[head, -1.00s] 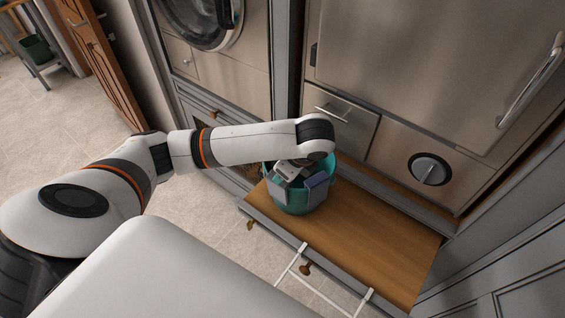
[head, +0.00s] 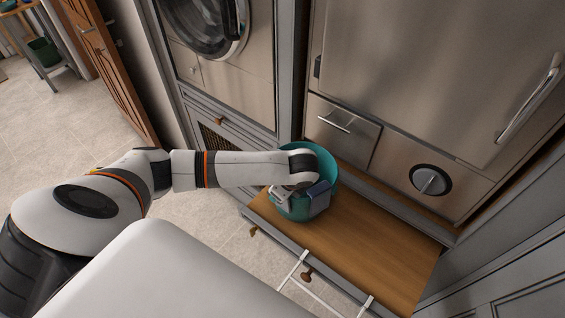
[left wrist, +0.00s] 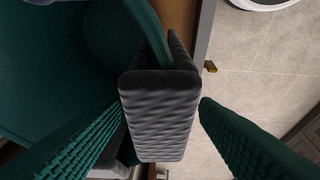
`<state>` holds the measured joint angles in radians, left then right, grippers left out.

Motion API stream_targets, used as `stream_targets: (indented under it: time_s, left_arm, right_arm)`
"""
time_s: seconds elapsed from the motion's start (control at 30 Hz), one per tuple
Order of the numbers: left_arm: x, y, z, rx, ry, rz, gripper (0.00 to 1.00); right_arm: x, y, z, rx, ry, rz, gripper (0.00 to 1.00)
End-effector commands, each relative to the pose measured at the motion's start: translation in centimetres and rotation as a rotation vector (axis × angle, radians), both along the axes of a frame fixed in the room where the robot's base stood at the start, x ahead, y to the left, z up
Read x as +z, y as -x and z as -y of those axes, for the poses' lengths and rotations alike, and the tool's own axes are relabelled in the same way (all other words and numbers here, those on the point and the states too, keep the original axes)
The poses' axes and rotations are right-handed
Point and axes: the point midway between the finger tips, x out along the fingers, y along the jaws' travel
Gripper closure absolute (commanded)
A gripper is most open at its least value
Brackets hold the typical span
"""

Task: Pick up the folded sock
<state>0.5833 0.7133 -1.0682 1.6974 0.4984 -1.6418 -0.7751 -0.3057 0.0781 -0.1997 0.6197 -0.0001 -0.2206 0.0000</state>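The folded sock (left wrist: 160,115) is dark grey and ribbed in the left wrist view. It hangs folded over the rim of a teal bucket (left wrist: 60,55), with one flap on each side of the wall. The bucket (head: 329,172) stands on a wooden board in the head view. My left gripper (head: 300,207) is low at its near side. In the left wrist view its green textured fingers (left wrist: 162,103) are spread, one on each side of the sock. A small gap shows at the right finger; contact at the left one is unclear. In the head view I cannot pick out the sock.
The wooden board (head: 385,240) is bare to the right of the bucket. A white wire frame (head: 292,270) and a dark knob (head: 306,275) are at its front edge. Steel cabinet fronts (head: 420,75) rise behind. Tiled floor (head: 70,125) is open at the left.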

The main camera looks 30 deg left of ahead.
Motion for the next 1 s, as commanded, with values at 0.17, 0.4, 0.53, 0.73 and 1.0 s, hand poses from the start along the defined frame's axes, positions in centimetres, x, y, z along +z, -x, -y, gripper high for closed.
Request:
stream_targets:
  time_s: [0.17, 0.4, 0.53, 0.73, 1.0]
  left_arm:
    - [0.0, 0.0, 0.0, 0.0, 0.0, 0.0, 0.74]
    - [0.0, 0.0, 0.0, 0.0, 0.0, 0.0, 0.92]
    - [0.1, 0.0, 0.0, 0.0, 0.0, 0.0, 0.92]
    - [1.2, 0.1, 0.0, 0.001, 0.0, 0.001, 0.92]
    - [5.5, 0.5, -0.1, -0.001, 0.001, 0.005, 0.92]
  right_arm:
    - [0.0, 0.0, 0.0, 0.0, 0.0, 0.0, 0.64]
    - [0.0, -0.3, 0.0, 0.0, -0.001, 0.003, 0.64]
    - [0.0, -0.4, 0.0, 0.0, 0.0, 0.005, 0.64]
    - [-0.1, -0.5, 0.0, 0.0, 0.0, 0.006, 0.64]
    - [-0.6, -0.5, 0.0, 0.001, 0.0, 0.007, 0.64]
